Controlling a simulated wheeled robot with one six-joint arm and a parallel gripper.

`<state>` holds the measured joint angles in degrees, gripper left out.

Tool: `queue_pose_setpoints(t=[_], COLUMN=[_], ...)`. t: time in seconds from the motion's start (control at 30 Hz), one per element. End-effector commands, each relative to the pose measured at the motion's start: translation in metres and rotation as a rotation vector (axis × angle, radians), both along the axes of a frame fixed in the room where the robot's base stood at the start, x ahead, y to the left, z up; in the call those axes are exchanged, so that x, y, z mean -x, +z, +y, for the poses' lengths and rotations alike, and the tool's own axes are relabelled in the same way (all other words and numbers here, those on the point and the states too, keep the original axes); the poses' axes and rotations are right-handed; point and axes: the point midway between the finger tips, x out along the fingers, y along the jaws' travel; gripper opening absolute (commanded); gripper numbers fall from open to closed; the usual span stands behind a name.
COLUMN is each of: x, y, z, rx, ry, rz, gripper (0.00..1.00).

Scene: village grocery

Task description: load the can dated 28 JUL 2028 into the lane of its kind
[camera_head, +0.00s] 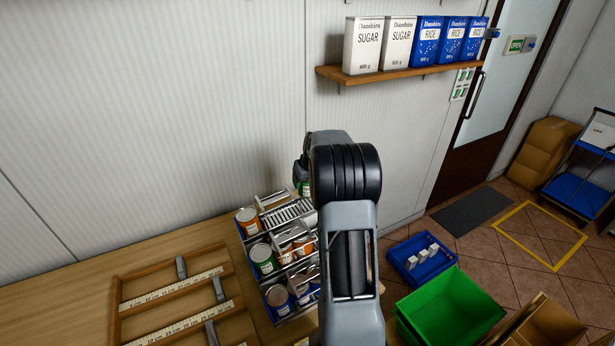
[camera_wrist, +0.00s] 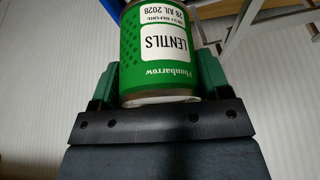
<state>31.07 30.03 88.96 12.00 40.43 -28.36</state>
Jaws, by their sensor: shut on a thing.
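A green can labelled LENTILS (camera_wrist: 160,55), marked 28 JUL 2028, sits between the fingers of my gripper (camera_wrist: 155,85) in the wrist view. The print appears upside down. In the head view my gripper (camera_head: 302,176) is shut on the can, mostly hidden behind my arm, above the back right of the can rack (camera_head: 290,214). The rack has sloping lanes with blue edges. An orange can (camera_head: 248,221) stands at the front of the back lane, a green can (camera_head: 262,259) in the middle lane and a blue-and-orange can (camera_head: 278,298) in the near lane. My arm covers the rack's right side.
A shelf (camera_head: 400,71) with sugar and rice packs hangs on the wall above. A blue crate (camera_head: 421,260) and a green crate (camera_head: 450,308) stand at the right.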

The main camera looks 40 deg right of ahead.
Motion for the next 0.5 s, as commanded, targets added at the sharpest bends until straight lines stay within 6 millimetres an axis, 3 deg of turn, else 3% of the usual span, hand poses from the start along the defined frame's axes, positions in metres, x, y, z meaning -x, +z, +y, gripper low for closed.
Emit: queue_pose_setpoints(t=[0.2, 0.5], x=[0.0, 0.0], y=[-0.024, -0.041], z=[0.0, 0.0], rx=[0.0, 0.001], ry=[0.0, 0.001], rz=[0.0, -0.001], gripper=[0.39, 0.39])
